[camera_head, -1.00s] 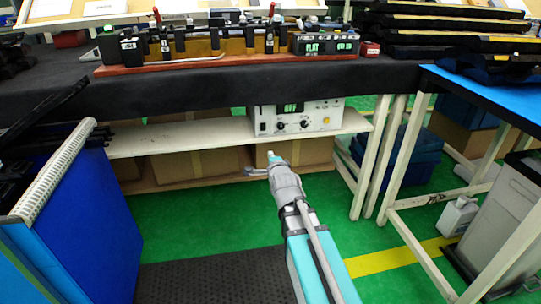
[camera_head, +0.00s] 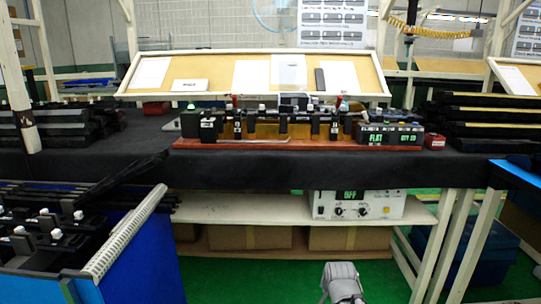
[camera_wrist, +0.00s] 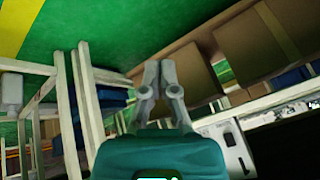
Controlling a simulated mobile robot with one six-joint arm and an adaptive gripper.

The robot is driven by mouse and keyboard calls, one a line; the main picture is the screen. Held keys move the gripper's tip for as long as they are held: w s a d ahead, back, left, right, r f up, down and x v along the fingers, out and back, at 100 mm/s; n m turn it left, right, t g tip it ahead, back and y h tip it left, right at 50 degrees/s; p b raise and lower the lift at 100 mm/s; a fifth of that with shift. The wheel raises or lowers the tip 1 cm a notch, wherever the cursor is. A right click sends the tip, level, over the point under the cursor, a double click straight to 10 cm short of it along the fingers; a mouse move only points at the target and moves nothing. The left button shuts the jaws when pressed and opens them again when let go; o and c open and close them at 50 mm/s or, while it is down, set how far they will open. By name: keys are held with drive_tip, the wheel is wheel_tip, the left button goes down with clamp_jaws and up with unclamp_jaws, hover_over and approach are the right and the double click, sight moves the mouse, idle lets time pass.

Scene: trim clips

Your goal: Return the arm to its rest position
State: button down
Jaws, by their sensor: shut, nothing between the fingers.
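My gripper (camera_wrist: 160,75) shows in the wrist view with its two grey fingers closed together at the tips and nothing between them. It is apart from the shelf and the boxes seen beyond it. In the head view only a grey part of my arm (camera_head: 342,281) shows at the bottom edge, in front of the workbench. The fingers cannot be made out there.
The black-topped workbench (camera_head: 330,174) bears a fixture on a red-brown base (camera_head: 300,145). Below it, a shelf (camera_head: 250,208) holds a control unit (camera_head: 357,205). A blue bin with black parts (camera_head: 145,255) stands at left, a white-legged table at right. Green floor (camera_head: 235,280) lies open between.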

drive_tip(key=s+n+g+p, duration=0.3)
drive_tip(key=s+n+g, duration=0.35)
drive_tip(key=s, duration=0.45)
wheel_tip(320, 180, up, 38)
drive_tip(key=p, duration=3.7)
drive_tip(key=shift+a, duration=0.3)
drive_tip(key=shift+s+n, duration=0.1)
drive_tip(key=shift+n, duration=0.15)
wheel_tip(320, 180, up, 17)
drive_tip(key=p, duration=1.7)
drive_tip(key=shift+s+f, duration=0.1)
